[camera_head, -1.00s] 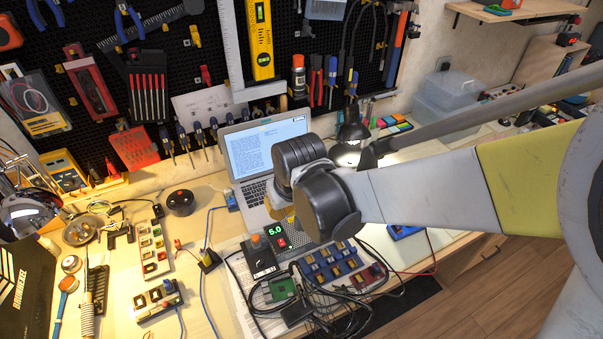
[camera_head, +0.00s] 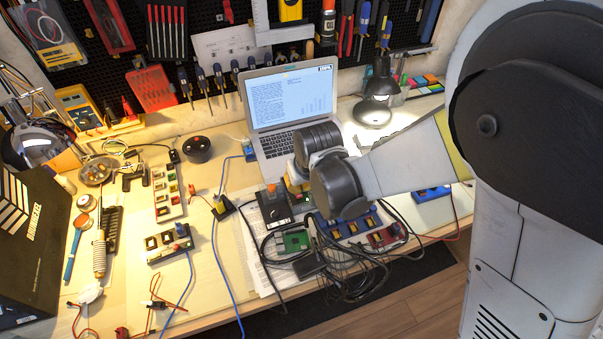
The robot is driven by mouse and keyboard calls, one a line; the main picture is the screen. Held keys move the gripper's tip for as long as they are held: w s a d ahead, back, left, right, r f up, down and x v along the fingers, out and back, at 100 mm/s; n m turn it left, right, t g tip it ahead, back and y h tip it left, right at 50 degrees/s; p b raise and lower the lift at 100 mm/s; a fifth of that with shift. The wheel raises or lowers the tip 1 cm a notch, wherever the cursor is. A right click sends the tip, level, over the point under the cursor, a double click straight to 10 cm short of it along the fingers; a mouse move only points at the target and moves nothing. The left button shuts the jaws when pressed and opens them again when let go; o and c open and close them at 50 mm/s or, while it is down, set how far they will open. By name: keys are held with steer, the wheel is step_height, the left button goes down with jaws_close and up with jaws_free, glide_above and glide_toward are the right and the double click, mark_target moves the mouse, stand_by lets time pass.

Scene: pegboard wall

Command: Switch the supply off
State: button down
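The supply, a dark unit that showed a green 5.0 readout and a red switch a second ago, is now almost wholly hidden behind my wrist. I cannot see its readout or switch. A black box (camera_head: 274,208) with an orange knob on top stands just left of where it is. My wrist (camera_head: 334,187), with its dark round joints, hangs over this spot from the right. A small tan part shows at its left side, but my fingers are hidden, so I cannot tell whether my gripper is open or touches the supply.
A laptop (camera_head: 280,107) stands open behind my wrist. Tangled black cables (camera_head: 345,280) and a green circuit board (camera_head: 292,240) lie in front. A blue rack (camera_head: 352,226) of parts sits to the right. A desk lamp (camera_head: 376,100) stands at the back. The bench's left side holds small electrical blocks.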

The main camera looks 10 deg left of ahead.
steer(key=shift+f, duration=0.2)
steer(key=shift+s+d+f+b, duration=0.15)
steer(key=shift+s+f+b, duration=0.05)
steer(key=shift+f+b, duration=0.2)
steer(key=shift+s+d+f+b, duration=0.2)
steer(key=shift+s+b, duration=0.1)
steer(key=shift+b, duration=0.1)
steer(key=shift+s+d+r, duration=0.1)
steer(key=shift+s+r, duration=0.05)
